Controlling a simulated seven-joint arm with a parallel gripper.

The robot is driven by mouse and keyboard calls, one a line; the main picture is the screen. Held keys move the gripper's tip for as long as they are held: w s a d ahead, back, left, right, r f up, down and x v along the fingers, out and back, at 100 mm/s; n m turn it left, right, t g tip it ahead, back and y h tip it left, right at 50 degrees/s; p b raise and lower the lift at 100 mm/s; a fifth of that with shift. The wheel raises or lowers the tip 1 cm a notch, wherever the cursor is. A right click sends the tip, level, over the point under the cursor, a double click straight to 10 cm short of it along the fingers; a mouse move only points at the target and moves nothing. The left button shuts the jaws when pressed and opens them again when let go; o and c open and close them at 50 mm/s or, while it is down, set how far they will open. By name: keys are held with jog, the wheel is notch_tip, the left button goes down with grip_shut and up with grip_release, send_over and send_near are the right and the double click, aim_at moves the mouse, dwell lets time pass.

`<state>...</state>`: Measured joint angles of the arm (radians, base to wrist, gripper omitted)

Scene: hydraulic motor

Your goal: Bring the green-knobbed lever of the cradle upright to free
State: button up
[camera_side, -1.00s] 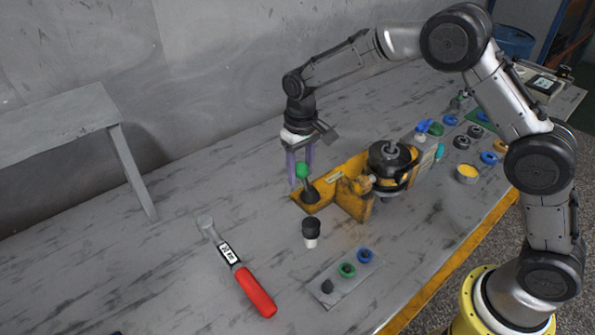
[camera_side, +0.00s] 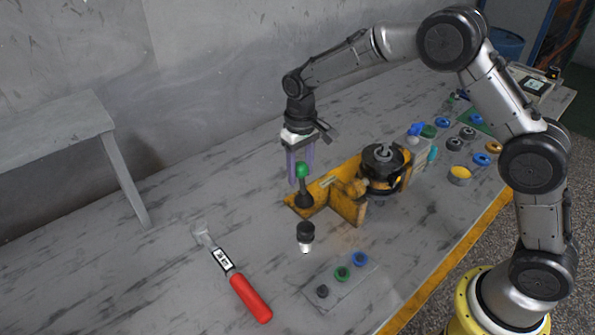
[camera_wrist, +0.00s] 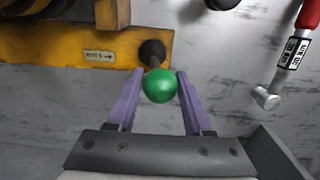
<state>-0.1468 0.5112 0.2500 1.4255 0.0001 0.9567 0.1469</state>
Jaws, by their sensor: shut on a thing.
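The green knob (camera_side: 302,170) tops a dark lever (camera_side: 304,192) at the left end of the yellow cradle (camera_side: 347,205). The lever looks close to upright in the side view. My gripper (camera_side: 301,175) points down from above, with its purple fingers on either side of the knob. In the wrist view the green knob (camera_wrist: 159,86) sits between the fingertips of my gripper (camera_wrist: 158,76), and the lever's dark base (camera_wrist: 152,53) shows just beyond it. My gripper is shut on the knob. The motor (camera_side: 383,165) sits at the cradle's right end.
A black-and-white cup-like part (camera_side: 305,236) stands in front of the cradle. A plate with several rings (camera_side: 342,273) lies in front; more coloured parts (camera_side: 468,132) lie behind right. The table's left side is mostly clear.

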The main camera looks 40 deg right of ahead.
jog(key=shift+d, duration=0.95)
dwell(0.5)
jog(key=o, duration=0.8)
jog(key=shift+o, duration=0.2)
jog(key=shift+r, duration=0.15)
jog(key=shift+r, duration=2.95)
